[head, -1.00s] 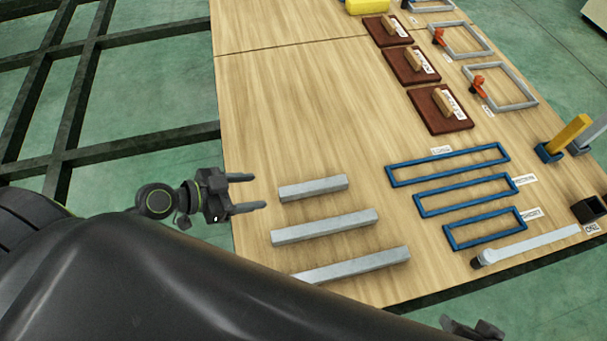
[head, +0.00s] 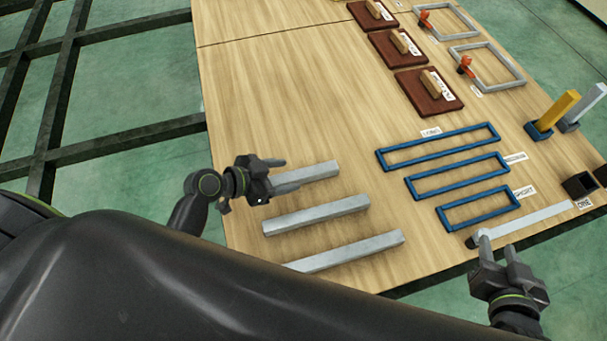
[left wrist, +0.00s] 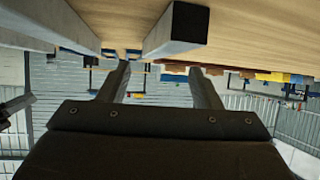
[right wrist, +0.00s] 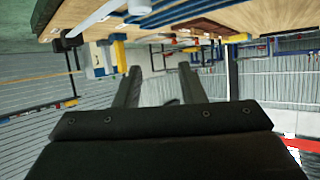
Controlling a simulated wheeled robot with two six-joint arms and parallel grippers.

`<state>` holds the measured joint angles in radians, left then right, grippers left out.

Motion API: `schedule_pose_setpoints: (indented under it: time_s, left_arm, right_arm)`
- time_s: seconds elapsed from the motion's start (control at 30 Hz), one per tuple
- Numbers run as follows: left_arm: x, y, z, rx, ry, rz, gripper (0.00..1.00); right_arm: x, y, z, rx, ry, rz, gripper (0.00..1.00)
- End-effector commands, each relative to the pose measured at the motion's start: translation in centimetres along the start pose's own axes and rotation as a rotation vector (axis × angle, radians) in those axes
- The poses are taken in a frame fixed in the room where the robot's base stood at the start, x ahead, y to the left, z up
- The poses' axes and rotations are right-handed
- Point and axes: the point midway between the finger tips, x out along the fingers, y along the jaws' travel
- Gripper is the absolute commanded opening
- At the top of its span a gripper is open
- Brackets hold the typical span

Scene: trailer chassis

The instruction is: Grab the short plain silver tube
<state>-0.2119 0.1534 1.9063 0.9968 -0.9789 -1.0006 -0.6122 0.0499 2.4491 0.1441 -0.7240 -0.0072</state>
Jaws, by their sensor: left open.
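The short plain silver tube (head: 312,174) lies on the wooden table, the farthest of three parallel silver tubes. My left gripper (head: 282,175) is open at the tube's left end, and its fingers hide part of that end. In the left wrist view the short tube (left wrist: 178,28) shows its end face above the gap between the two spread fingers (left wrist: 160,75). I cannot tell whether a finger touches it. My right gripper (head: 498,243) is open and empty near the table's front right edge; its spread fingers show in the right wrist view (right wrist: 160,80).
The middle tube (head: 316,215) and the long tube (head: 345,251) lie nearer me. Blue frames (head: 458,178) lie to the right, beside a light bar (head: 535,222). Brown boards (head: 428,92) and grey frames (head: 487,67) are farther back. The table's left half is clear behind the tubes.

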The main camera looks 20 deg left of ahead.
Motion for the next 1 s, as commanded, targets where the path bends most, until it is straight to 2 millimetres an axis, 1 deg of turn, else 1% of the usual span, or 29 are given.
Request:
schedule_pose_setpoints:
  time_s: [0.13,0.27,0.4,0.6,0.77,0.97,1.0]
  left_arm:
    - [0.9,0.0,0.2,-0.001,0.001,0.0,0.58]
    - [2.0,0.0,0.3,-0.001,0.001,0.0,0.58]
    - [3.1,0.0,0.4,-0.001,0.001,0.0,0.58]
    - [4.7,0.0,0.4,-0.001,0.001,0.0,0.58]
    - [5.1,0.0,0.3,-0.001,0.0,0.0,0.58]
    - [5.1,0.0,0.3,0.0,0.0,0.0,0.58]
    - [5.1,0.0,0.3,0.0,0.0,0.0,0.57]
  right_arm:
    - [0.2,0.1,-1.5,-0.013,0.083,0.007,0.36]
    - [0.2,0.1,-3.7,-0.03,0.199,0.014,0.36]
    - [-0.1,0.1,-6.0,-0.05,0.325,0.022,0.36]
    - [-0.9,0.0,-8.6,-0.073,0.469,0.027,0.36]
    - [-1.2,0.0,-9.5,-0.081,0.515,0.028,0.36]
    - [-1.3,-0.1,-9.5,-0.081,0.518,0.029,0.36]
    - [-1.3,-0.1,-9.5,-0.081,0.518,0.029,0.36]
